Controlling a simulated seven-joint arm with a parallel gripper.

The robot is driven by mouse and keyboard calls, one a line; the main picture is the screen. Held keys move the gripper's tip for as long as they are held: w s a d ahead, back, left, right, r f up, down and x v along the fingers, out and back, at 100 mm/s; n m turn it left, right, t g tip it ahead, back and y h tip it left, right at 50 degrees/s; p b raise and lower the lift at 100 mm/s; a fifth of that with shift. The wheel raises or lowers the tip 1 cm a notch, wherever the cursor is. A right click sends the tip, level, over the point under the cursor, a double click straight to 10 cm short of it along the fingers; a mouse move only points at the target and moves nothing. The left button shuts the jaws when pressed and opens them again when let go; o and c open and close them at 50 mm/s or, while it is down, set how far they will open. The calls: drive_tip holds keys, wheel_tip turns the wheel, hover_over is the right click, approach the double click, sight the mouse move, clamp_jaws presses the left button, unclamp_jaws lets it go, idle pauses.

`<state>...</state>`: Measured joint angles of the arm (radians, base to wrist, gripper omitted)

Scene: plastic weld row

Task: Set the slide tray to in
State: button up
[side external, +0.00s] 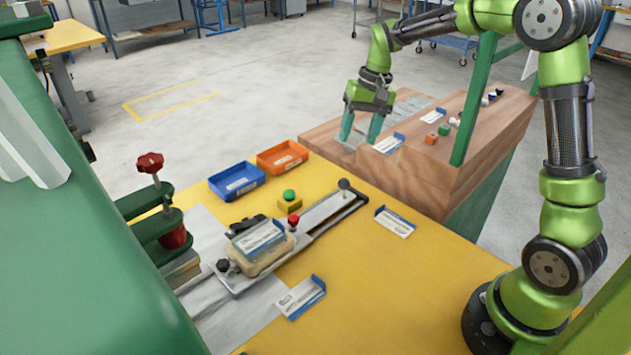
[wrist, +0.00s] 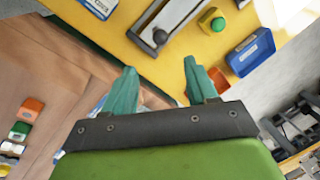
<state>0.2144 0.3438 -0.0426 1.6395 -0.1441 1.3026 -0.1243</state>
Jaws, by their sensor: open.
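The slide tray (side external: 315,217) is a long grey metal strip on the yellow table, running from the press at left towards the right. A dark ball knob (side external: 344,184) stands on a post at its right end. A beige block (side external: 268,262) with a clear, labelled top sits on its left part, beside the press. In the wrist view the knob (wrist: 160,36) and part of the strip show at the top. My gripper (side external: 360,127) is open and empty, with teal fingers, over the wooden bench, apart from the tray. The wrist view shows both fingertips (wrist: 160,80) spread.
The green press (side external: 150,210) with red knobs stands at left. A blue bin (side external: 237,182), an orange bin (side external: 283,158) and a green button on a yellow box (side external: 289,199) are behind the strip. A raised wooden block (side external: 455,150) with small parts stands right of my gripper.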

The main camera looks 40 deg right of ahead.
sight(345, 179)
drive_tip(key=f, duration=0.4)
drive_tip(key=w+a+f, duration=0.1)
drive_tip(key=f, duration=0.3)
drive_tip(key=a+f, duration=0.1)
drive_tip(key=f, duration=0.3)
drive_tip(key=shift+w+f, duration=0.15)
drive_tip(key=shift+f, duration=0.1)
clamp_jaws()
